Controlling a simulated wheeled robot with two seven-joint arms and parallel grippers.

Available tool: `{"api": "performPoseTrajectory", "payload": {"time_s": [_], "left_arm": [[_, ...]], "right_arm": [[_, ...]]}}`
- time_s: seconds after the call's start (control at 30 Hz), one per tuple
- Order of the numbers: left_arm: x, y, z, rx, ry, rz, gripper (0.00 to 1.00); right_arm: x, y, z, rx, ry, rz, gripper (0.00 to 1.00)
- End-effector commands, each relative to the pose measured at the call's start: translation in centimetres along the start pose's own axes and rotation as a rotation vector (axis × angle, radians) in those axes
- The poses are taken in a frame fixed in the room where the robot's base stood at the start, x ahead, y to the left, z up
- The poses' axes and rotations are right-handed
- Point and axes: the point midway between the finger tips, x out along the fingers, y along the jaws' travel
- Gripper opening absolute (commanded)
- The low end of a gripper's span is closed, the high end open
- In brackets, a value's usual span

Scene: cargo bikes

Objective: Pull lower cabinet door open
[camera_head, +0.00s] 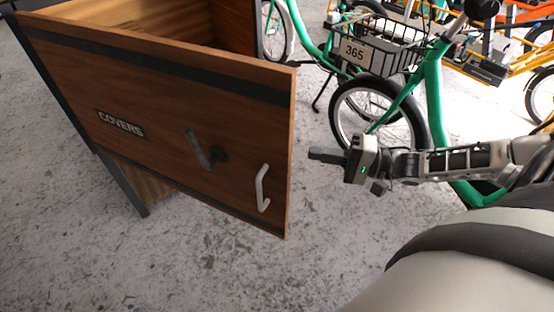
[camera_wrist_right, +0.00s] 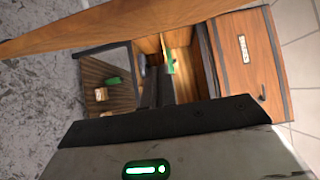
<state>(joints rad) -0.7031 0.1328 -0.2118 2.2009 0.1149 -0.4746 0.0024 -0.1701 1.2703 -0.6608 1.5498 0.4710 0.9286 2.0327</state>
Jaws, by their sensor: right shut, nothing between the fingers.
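The wooden cabinet door (camera_head: 150,105), with a "COVERS" label, stands swung open on the left in the head view. A pale bar handle (camera_head: 262,188) is near its right edge, and a dark round fitting with a grey lever (camera_head: 205,150) is left of it. My right gripper (camera_head: 318,155) is shut and empty, just right of the door's free edge, apart from the handle. In the right wrist view, a wooden panel (camera_wrist_right: 130,25) crosses the top, and the open cabinet interior (camera_wrist_right: 178,60) shows beyond the gripper. My left gripper is out of view.
Orange bikes are further back. The wrist view shows a green item (camera_wrist_right: 114,80), a small tan box (camera_wrist_right: 101,94) and another labelled wooden front (camera_wrist_right: 250,65). Speckled floor is clear below.

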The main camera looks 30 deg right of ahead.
Motion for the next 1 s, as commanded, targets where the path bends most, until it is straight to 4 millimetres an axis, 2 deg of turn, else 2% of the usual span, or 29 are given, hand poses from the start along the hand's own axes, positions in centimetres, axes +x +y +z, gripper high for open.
{"api": "performPoseTrajectory", "payload": {"time_s": [0.03,0.2,0.4,0.5,0.7,1.0], "left_arm": [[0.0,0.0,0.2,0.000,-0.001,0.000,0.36],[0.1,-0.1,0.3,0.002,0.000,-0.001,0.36],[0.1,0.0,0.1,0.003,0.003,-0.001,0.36],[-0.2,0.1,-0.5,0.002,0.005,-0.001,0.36],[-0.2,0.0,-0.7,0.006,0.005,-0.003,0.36],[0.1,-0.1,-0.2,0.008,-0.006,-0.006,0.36]], "right_arm": [[1.2,-0.1,0.0,-0.001,0.000,-0.008,0.00],[4.8,-0.1,0.0,-0.001,-0.001,-0.007,0.00],[7.9,-0.1,0.4,0.001,-0.002,-0.003,0.00],[8.1,-0.2,2.0,0.003,-0.002,0.000,0.00],[8.4,0.0,3.7,0.000,-0.001,0.001,0.00],[8.5,0.0,4.0,-0.002,-0.001,0.000,0.00]]}}
